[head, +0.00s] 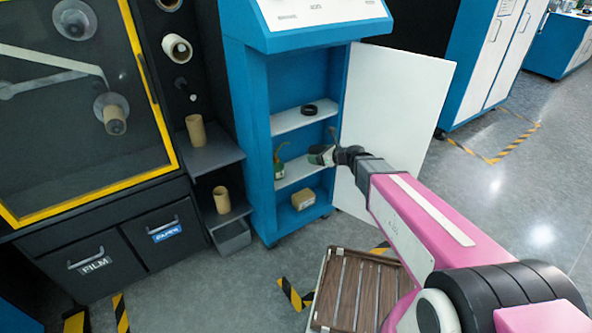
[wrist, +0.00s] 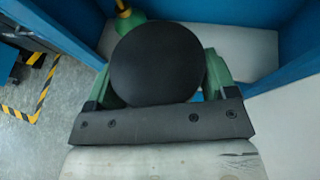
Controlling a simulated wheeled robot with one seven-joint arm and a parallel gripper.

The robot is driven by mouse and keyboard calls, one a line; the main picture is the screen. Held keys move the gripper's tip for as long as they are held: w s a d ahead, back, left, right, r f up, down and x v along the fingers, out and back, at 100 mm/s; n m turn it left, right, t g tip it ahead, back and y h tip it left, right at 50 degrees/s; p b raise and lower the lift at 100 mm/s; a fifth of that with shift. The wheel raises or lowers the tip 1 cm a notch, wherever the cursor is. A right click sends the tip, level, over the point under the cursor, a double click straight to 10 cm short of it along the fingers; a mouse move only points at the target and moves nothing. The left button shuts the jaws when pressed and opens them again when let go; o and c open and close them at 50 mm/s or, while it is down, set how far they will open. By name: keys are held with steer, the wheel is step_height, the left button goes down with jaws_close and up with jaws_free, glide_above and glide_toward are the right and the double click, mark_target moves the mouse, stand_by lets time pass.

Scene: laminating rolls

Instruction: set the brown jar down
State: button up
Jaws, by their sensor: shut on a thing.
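My gripper (head: 324,155) reaches into the open blue cabinet, just above its middle shelf (head: 296,172). In the wrist view its two green fingers (wrist: 158,76) are shut on the jar (wrist: 157,62), one on each side. The jar shows there only as a round black top; its brown body is hidden beneath. In the head view the jar is too small and covered to make out clearly. I cannot tell whether its base touches the shelf. A green can with a yellow spout (head: 279,165) stands on the same shelf, left of my gripper.
A dark ring (head: 308,109) lies on the upper shelf. A tan box (head: 303,199) sits at the cabinet bottom. The white door (head: 392,125) stands open to the right, close to my arm. A slatted wooden pallet (head: 357,292) lies on the floor in front.

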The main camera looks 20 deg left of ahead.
steer(key=a+f, duration=0.2)
steer(key=a, duration=0.3)
glide_above(302, 167)
steer(key=shift+g, duration=0.3)
step_height(302, 167, down, 7)
steer(key=shift+w+r, duration=0.1)
steer(key=shift+w, duration=0.05)
steer(key=shift+d+f, duration=0.1)
steer(key=shift+f, duration=1.95)
steer(key=shift+f, duration=0.15)
steer(key=o, duration=1)
